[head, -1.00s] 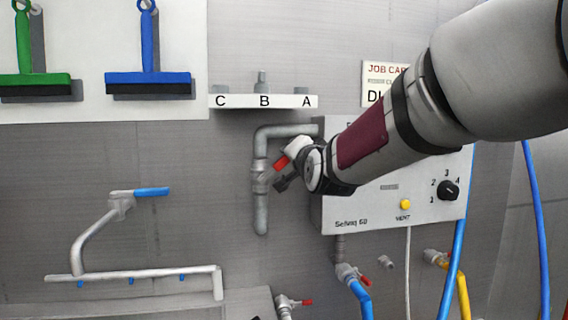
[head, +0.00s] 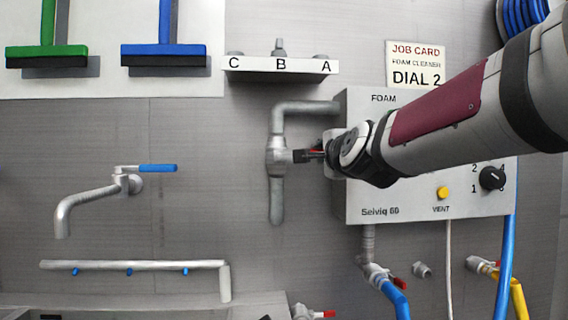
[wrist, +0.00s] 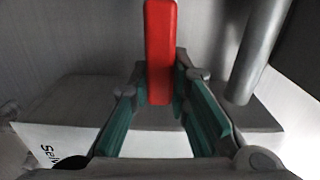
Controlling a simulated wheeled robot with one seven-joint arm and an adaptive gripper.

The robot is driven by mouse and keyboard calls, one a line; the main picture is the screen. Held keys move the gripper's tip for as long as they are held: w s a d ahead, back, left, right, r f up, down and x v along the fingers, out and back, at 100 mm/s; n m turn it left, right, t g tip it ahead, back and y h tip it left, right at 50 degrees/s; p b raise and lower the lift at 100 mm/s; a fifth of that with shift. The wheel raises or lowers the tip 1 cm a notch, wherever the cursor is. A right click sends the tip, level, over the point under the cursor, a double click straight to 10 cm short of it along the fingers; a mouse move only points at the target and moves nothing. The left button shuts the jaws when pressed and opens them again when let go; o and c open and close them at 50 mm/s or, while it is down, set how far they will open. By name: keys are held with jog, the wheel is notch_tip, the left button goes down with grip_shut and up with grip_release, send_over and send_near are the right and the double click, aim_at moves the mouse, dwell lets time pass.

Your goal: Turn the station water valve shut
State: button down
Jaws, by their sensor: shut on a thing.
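The valve (head: 277,157) sits on a grey bent pipe (head: 305,108) left of the foam box. Its red lever (wrist: 160,40) stands upright in the wrist view, between the teal finger pads. My gripper (head: 308,156) is shut on this lever, just right of the valve body in the head view. The fingers also show in the wrist view (wrist: 162,95), one on each side of the lever. In the head view only a sliver of red shows; the fingers hide most of the lever, which points roughly sideways to the right.
The foam box (head: 375,195) is close behind my gripper, with a black dial (head: 492,178) and a yellow button (head: 443,193). A blue-levered tap (head: 125,182) is left. Other red-levered valves with hoses are below. A small shelf (head: 282,66) is above.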

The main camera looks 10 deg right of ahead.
jog(key=shift+f+m+b, duration=0.4)
jog(key=shift+f+b, duration=0.05)
jog(key=shift+b, duration=0.05)
jog(key=c, duration=1.5)
grip_release()
jog(key=shift+r, duration=0.1)
jog(key=shift+s, duration=0.3)
jog(key=s, duration=1.1)
jog(key=shift+s, duration=0.2)
